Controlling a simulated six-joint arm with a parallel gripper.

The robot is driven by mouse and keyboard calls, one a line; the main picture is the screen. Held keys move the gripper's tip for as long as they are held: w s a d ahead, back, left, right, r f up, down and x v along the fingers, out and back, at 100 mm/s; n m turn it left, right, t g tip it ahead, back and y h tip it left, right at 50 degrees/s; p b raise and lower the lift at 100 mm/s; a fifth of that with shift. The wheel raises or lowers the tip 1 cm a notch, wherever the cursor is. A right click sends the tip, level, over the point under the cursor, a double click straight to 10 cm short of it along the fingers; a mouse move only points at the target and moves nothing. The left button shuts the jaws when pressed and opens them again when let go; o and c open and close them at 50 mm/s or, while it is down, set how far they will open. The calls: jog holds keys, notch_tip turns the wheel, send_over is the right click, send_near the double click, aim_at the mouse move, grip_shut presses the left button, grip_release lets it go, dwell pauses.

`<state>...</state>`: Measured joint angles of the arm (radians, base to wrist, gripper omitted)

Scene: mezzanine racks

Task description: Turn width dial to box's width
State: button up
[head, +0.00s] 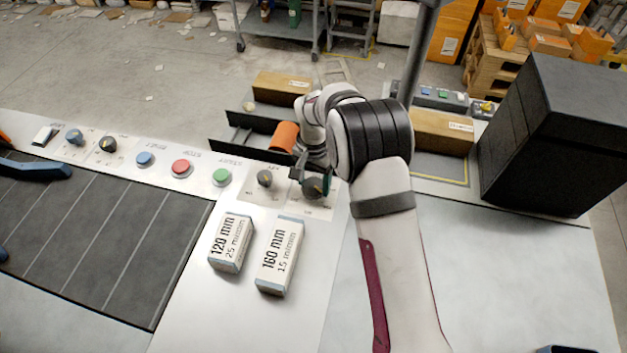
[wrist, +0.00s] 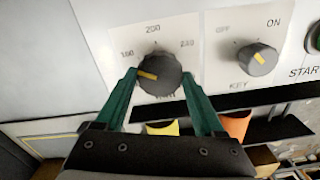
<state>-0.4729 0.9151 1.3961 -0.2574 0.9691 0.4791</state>
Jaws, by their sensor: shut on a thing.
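The width dial (wrist: 158,72) is a black knob with a yellow pointer mark, on a white plate with numbers around it, 200 at the top. A brown box (head: 442,132) with a white label lies behind my arm, and another brown box (head: 283,88) lies farther left; neither label is legible.
A key knob (head: 264,178) sits beside the dial, then green (head: 221,176), red (head: 181,168) and blue (head: 145,158) buttons. Blocks marked 120 mm (head: 231,242) and 160 mm (head: 280,255) lie in front.

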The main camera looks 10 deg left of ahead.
aim_at(314, 185)
jog(key=o, duration=1.4)
jog(key=shift+c, duration=0.2)
notch_tip(314, 185, up, 16)
jog(key=shift+f, duration=0.1)
